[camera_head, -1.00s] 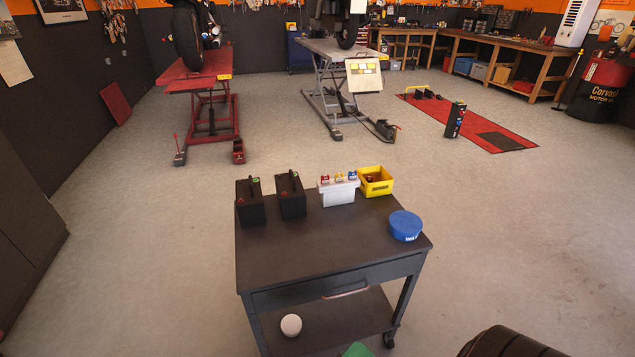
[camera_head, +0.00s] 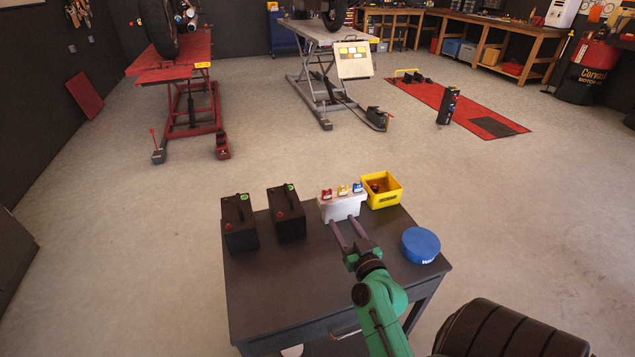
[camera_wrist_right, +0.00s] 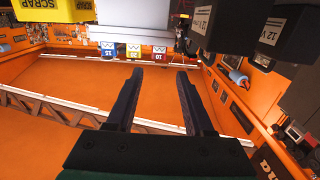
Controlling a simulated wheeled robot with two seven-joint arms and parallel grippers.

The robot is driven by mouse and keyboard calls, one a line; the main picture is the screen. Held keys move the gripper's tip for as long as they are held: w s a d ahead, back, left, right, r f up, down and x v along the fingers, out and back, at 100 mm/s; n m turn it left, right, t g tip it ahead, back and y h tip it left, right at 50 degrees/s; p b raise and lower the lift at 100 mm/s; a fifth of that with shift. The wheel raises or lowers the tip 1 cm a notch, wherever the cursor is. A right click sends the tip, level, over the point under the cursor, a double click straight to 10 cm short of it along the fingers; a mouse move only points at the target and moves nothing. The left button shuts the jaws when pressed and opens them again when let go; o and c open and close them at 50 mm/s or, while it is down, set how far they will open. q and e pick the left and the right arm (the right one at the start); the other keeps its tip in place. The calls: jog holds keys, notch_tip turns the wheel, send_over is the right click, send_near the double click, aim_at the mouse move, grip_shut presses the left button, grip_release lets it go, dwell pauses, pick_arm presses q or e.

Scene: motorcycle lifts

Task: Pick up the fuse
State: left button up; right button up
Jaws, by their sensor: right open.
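Three fuses stand in a row on a white holder (camera_head: 341,209) at the cart's back edge: a red fuse (camera_head: 327,194), a yellow fuse (camera_head: 342,190) and a blue fuse (camera_head: 358,187). My right gripper (camera_head: 345,226) is open and empty, its fingers reaching toward the holder's near side. In the right wrist view the fuses show beyond the fingertips (camera_wrist_right: 159,73): blue (camera_wrist_right: 107,49), yellow (camera_wrist_right: 133,50) and red (camera_wrist_right: 159,51). They appear apart from the fingers. My left gripper is not in view.
On the dark cart (camera_head: 290,290), two black batteries (camera_head: 238,223) (camera_head: 287,213) stand left of the holder. A yellow bin (camera_head: 381,190) is right of it, and a blue round tin (camera_head: 420,245) is nearer on the right. The cart's front left top is clear.

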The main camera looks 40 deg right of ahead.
aim_at(328, 193)
jog(key=p+x, duration=0.1)
jog(key=x, duration=0.2)
jog(key=r+x, duration=0.1)
jog(key=x, duration=0.3)
jog(key=shift+d+r+p, duration=0.1)
jog(key=shift+r+p, duration=0.1)
jog(key=shift+p, duration=0.2)
jog(key=x, duration=0.5)
jog(key=shift+w+f, duration=0.1)
jog(key=shift+w, duration=0.1)
jog(key=shift+w+d+f, duration=0.1)
jog(key=shift+w+d, duration=0.05)
jog(key=shift+w, duration=0.15)
jog(key=shift+w+f, duration=0.1)
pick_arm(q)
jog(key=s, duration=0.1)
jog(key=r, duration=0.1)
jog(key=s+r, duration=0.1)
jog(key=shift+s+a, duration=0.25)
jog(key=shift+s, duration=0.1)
pick_arm(e)
grip_shut()
